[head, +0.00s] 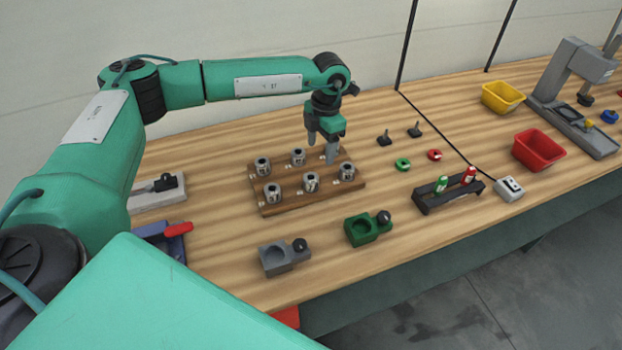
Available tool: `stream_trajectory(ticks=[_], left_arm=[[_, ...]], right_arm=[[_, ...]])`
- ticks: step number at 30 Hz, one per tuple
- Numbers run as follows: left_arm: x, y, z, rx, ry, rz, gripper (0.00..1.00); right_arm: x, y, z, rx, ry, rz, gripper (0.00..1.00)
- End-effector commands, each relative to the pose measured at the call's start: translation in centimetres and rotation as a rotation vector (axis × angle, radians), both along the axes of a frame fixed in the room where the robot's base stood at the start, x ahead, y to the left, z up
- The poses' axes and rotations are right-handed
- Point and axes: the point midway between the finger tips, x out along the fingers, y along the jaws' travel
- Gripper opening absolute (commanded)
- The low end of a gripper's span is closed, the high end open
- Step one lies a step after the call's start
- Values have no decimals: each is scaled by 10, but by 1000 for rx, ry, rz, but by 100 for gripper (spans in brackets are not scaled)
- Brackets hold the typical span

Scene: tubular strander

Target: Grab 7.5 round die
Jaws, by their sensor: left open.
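A wooden board (318,204) on the bench holds several silver, round dies in two rows. Dies show at the back left (263,166), back middle (298,157), front left (273,193), front middle (311,182) and front right (347,171). Their size labels are too small to read, so I cannot tell which is 7.5. My left gripper (322,152) is open, pointing down at the back right of the board. Its fingers cover that spot, and I cannot tell whether a die is between them. My right gripper is not in view.
Grey (277,261) and green (361,230) holders with black knobs stand in front of the board. To the right are a dark rack (450,196), a red bin (539,150), a yellow bin (502,97) and a grey press-like stand (574,75).

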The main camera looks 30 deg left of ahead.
Motion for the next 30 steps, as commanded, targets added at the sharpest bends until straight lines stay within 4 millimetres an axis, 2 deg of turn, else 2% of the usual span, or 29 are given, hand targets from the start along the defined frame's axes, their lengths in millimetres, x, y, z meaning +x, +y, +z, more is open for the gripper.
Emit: stream_trajectory(ticks=[2, 5, 12, 15, 23, 30], left_arm=[[1, 9, 0, 31, 4, 7, 65], [-1, 13, -11, 41, 6, 9, 65], [-6, 15, -58, 38, 5, 8, 65], [-7, 15, -72, 36, 6, 8, 65], [-8, 18, -88, 35, 5, 8, 65], [-9, 23, -119, 36, 6, 8, 65]], right_arm=[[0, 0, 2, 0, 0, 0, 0], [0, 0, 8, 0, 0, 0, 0], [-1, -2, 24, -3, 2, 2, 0], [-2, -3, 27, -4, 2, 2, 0], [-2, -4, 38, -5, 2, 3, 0], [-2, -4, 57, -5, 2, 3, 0]])
